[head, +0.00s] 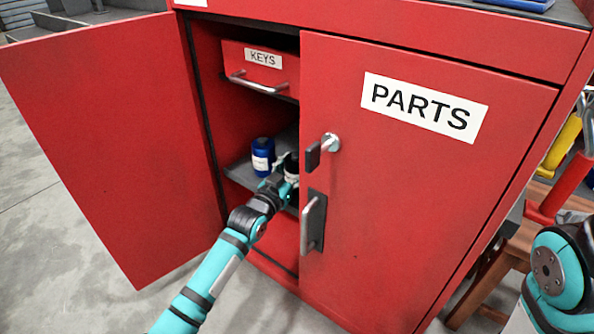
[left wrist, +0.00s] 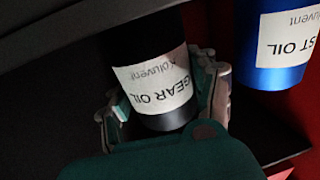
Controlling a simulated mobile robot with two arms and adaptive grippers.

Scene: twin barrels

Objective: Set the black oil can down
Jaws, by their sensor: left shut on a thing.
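The black oil can (left wrist: 155,85) has a white label reading "GEAR OIL" in the left wrist view. In the head view it shows only partly (head: 291,164), behind my left gripper and the right door's edge. My left gripper (head: 281,175) reaches into the red cabinet and is shut on the can; its fingers (left wrist: 165,105) flank the can in the left wrist view. The can is at the cabinet's dark shelf (head: 240,172); I cannot tell whether its base touches the shelf. My right gripper is out of view; only part of my right arm shows.
A blue can (head: 262,157) stands on the shelf just left of the black can; it also shows in the left wrist view (left wrist: 272,45). A "KEYS" drawer (head: 258,70) is above. The left door (head: 115,140) is open; the right "PARTS" door (head: 420,190) covers the right side.

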